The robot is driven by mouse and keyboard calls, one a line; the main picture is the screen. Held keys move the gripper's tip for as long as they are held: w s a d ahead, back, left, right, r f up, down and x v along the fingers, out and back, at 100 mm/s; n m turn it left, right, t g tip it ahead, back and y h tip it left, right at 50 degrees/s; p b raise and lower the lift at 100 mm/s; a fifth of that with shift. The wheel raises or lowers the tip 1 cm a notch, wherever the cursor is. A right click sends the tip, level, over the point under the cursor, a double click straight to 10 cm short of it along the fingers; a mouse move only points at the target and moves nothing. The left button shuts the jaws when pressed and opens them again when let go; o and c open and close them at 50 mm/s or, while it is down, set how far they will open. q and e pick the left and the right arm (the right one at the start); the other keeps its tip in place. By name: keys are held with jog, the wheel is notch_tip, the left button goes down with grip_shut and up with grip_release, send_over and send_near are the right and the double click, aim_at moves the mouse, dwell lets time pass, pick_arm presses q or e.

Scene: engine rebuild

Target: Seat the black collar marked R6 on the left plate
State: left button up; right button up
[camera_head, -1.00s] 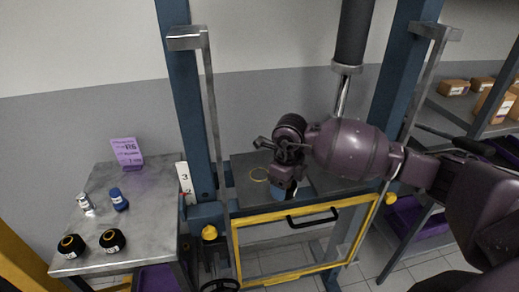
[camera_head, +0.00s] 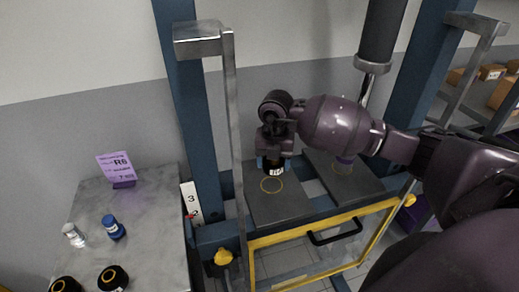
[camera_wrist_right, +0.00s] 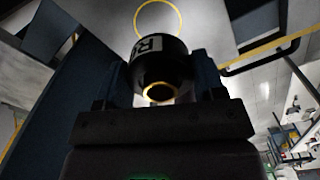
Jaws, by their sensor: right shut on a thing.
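My right gripper (camera_head: 270,162) is shut on a black collar (camera_head: 274,169) with a white label. In the right wrist view the collar (camera_wrist_right: 158,68) sits between the fingers, and an "R" begins its partly hidden label. The left plate (camera_head: 285,208) is dark grey with a thin yellow ring (camera_head: 271,185) on it. The held collar is just behind the ring in the head view. The exact height above the plate is hard to tell. My left gripper is not in view.
A yellow-framed guard (camera_head: 300,235) with a black handle stands in front. The left table (camera_head: 150,225) holds two black collars (camera_head: 112,279), a blue part (camera_head: 113,228), a silver part (camera_head: 74,235) and a purple R6 sign (camera_head: 117,170).

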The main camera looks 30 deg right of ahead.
aim_at(271, 185)
jog(key=shift+w, duration=0.4)
jog(key=shift+s+f, duration=0.1)
jog(key=shift+f, duration=0.05)
jog(key=shift+s+f+b, duration=0.2)
jog(key=shift+f+b, duration=0.15)
jog(key=shift+b, duration=0.05)
jog(key=shift+f, duration=0.35)
jog(key=shift+w+f+b, duration=0.1)
jog(key=shift+f+b, duration=0.75)
jog(key=shift+f, duration=0.1)
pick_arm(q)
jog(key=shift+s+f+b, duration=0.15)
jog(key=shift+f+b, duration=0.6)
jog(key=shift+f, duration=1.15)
pick_arm(e)
jog(key=shift+f, duration=1.25)
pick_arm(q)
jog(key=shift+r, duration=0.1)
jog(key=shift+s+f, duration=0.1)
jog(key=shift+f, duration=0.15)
pick_arm(e)
jog(key=shift+f, duration=0.3)
